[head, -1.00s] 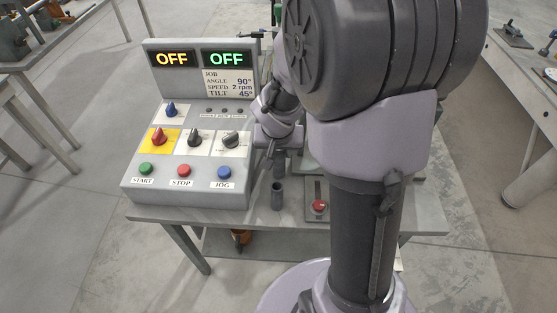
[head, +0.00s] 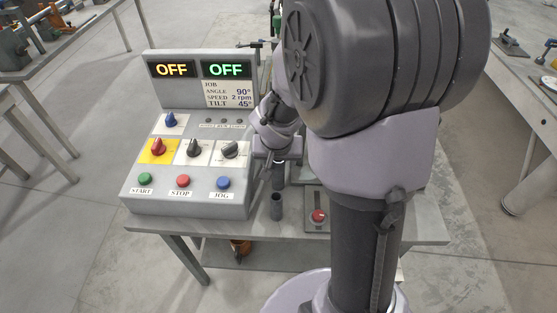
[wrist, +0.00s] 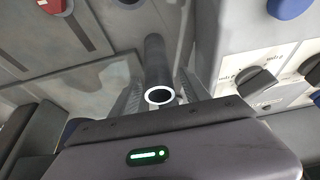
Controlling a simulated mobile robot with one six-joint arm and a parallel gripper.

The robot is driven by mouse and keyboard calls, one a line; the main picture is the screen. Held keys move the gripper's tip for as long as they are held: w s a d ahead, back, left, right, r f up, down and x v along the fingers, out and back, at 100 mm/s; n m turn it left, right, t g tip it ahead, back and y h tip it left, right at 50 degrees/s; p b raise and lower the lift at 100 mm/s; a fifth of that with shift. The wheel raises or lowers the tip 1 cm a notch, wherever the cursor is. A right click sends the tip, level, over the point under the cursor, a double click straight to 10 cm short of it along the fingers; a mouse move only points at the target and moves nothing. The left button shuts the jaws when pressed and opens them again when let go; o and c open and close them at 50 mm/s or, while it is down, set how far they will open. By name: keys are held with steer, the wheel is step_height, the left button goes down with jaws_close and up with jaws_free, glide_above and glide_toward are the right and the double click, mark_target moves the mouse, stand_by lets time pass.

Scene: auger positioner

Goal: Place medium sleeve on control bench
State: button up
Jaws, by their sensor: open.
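A dark grey open-topped tube (head: 277,207), which looks like the medium sleeve, stands upright on the bench top, right of the control panel. It also shows in the wrist view (wrist: 156,68), its pale ringed open end facing the camera. My gripper (head: 279,180) is just above and behind the tube in the head view. In the wrist view my gripper (wrist: 160,88) is open, with a finger on each side of the tube. I cannot tell whether either finger touches it. The control bench (head: 418,232) carries the grey control panel (head: 240,202). My arm hides the bench's right part.
The panel has several knobs and buttons, including a blue button (head: 223,183) close to the tube. Other tables stand at left (head: 75,40) and right (head: 515,75). Floor shows between them.

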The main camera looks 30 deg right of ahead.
steer(key=s+a+r+p, duration=0.1)
steer(key=s+a+r, duration=0.2)
steer(key=r, duration=0.3)
steer(key=s+a+r+t+y+p, duration=0.1)
steer(key=s+a+r+p, duration=0.15)
steer(key=r, duration=0.35)
steer(key=s+a+r+p, duration=0.1)
steer(key=s+a+r, duration=0.2)
steer(key=r, duration=0.2)
steer(key=s+a+r+n+t+y, duration=0.1)
steer(key=s+a+r+n+y, duration=0.1)
steer(key=s+a+r, duration=0.3)
steer(key=s+a+y, duration=0.1)
steer(key=s+a, duration=0.3)
steer(key=shift+s, duration=0.15)
